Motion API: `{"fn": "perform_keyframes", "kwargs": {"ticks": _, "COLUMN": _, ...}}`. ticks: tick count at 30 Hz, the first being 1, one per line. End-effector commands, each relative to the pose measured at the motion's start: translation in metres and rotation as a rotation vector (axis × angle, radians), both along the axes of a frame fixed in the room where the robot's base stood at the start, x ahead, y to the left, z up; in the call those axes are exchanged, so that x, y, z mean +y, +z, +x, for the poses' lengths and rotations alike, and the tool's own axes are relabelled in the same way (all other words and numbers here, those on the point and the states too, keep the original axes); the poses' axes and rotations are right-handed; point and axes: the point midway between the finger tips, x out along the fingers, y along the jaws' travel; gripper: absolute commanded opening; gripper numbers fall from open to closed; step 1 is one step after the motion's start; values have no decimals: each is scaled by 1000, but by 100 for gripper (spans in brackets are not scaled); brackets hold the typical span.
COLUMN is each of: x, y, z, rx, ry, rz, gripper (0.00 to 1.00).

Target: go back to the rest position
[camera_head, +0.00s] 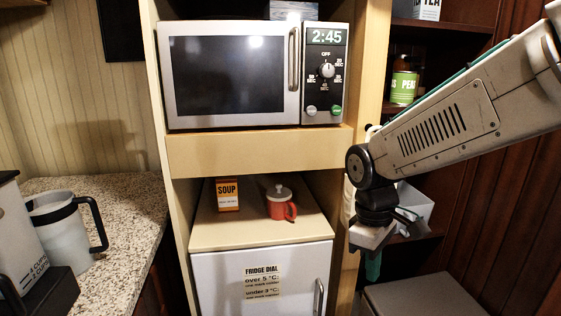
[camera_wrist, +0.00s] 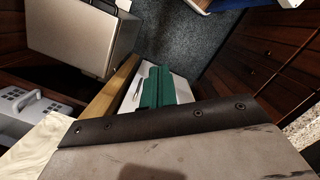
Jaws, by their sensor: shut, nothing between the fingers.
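My gripper (camera_head: 373,267) hangs at the end of my arm, on the right of the head view. It is in front of the cabinet's right post and to the right of the white fridge. Its teal fingers point down. In the wrist view the green fingers (camera_wrist: 157,85) are together with nothing visible between them. A white surface shows behind them.
A microwave (camera_head: 240,75) sits above the fridge (camera_head: 230,280). A soup box (camera_head: 228,195) and a red lidded mug (camera_head: 281,203) stand on the fridge top. A pitcher (camera_head: 65,235) stands on the left counter. A grey box (camera_head: 420,296) is below my gripper. Dark shelves are at right.

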Motion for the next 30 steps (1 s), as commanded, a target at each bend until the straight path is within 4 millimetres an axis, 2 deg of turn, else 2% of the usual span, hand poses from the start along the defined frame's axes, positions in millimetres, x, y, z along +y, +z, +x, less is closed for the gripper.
{"fn": "perform_keyframes", "kwargs": {"ticks": 1, "x": -13, "y": 12, "z": -21, "rx": -13, "ry": -117, "rz": -2, "gripper": 0}}
{"fn": "perform_keyframes", "kwargs": {"ticks": 3, "x": -26, "y": 23, "z": -48, "rx": -22, "ry": -275, "rz": -5, "gripper": 0}}
{"fn": "perform_keyframes", "kwargs": {"ticks": 9, "x": -57, "y": 43, "z": -121, "rx": -65, "ry": -634, "rz": 5, "gripper": 0}}
{"fn": "perform_keyframes", "kwargs": {"ticks": 12, "x": -67, "y": 48, "z": -150, "rx": -97, "ry": -740, "rz": 23, "gripper": 0}}
{"fn": "perform_keyframes", "kwargs": {"ticks": 15, "x": -75, "y": 52, "z": -170, "rx": -139, "ry": -781, "rz": 48, "gripper": 0}}
{"fn": "perform_keyframes", "kwargs": {"ticks": 19, "x": -82, "y": 60, "z": -181, "rx": -202, "ry": -812, "rz": 74, "gripper": 0}}
{"fn": "perform_keyframes", "kwargs": {"ticks": 23, "x": -86, "y": 67, "z": -183, "rx": -238, "ry": -830, "rz": 88, "gripper": 0}}
{"fn": "perform_keyframes", "kwargs": {"ticks": 30, "x": -87, "y": 68, "z": -183, "rx": -242, "ry": -833, "rz": 89, "gripper": 0}}
